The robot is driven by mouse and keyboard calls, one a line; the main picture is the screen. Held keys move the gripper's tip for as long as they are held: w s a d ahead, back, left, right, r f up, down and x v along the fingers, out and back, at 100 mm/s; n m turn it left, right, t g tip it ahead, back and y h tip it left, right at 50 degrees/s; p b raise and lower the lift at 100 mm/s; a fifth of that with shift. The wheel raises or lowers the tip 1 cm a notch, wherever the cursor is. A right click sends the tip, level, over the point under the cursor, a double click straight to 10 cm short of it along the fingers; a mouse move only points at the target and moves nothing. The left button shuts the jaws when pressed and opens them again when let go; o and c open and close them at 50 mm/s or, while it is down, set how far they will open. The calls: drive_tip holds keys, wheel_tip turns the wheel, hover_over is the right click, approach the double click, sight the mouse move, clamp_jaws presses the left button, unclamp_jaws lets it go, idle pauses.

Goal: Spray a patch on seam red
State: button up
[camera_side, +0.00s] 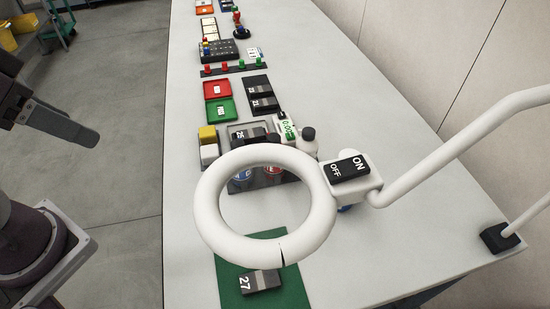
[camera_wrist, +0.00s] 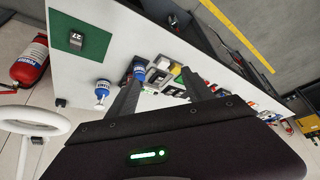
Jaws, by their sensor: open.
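My gripper (camera_side: 62,122) hangs at the left edge of the side view, off the table and apart from everything on it. In the wrist view my gripper (camera_wrist: 161,77) has its two dark fingers spread with nothing held between them. A blue-labelled bottle (camera_wrist: 102,92) stands on the table in the wrist view; another blue-labelled bottle (camera_wrist: 140,68) shows beside the left finger. A grey-black block marked 27 (camera_side: 260,281) lies on a green mat (camera_side: 292,272). Similar numbered dark blocks (camera_side: 261,92) lie farther back. I cannot tell which seam is the red one.
A white ring lamp (camera_side: 208,212) with an ON/OFF switch (camera_side: 348,168) overhangs the near table and hides part of it. A red tray (camera_side: 217,80) and green tray (camera_side: 230,122) lie beyond. The right side of the table (camera_side: 400,130) is largely clear.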

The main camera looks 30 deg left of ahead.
clamp_jaws()
idle(1.5)
